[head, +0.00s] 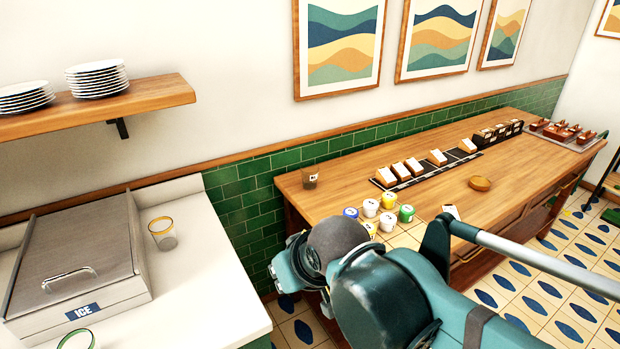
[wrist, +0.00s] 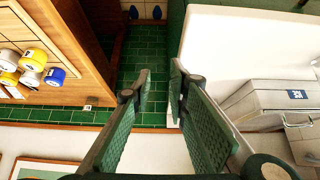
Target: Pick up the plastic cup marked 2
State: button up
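No number 2 is readable on any cup. A clear cup with a yellow rim (head: 162,233) stands upright on the white counter. A green-rimmed cup (head: 77,340) is partly cut off at the bottom left. A brownish clear cup with a small pale label (head: 310,177) stands at the wooden counter's near left end. My gripper (wrist: 158,86) is open and empty in the wrist view, its fingers apart over the gap between the counters, touching no cup. In the head view my arm hides the fingers.
A steel ice bin (head: 75,262) fills the left of the white counter (head: 205,285). Several small coloured tubs, including a blue one (head: 351,212), stand on the wooden counter (head: 345,180). A shelf (head: 100,107) holds stacked plates. Boxes line the wooden counter's back.

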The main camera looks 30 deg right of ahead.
jog(key=o, duration=1.2)
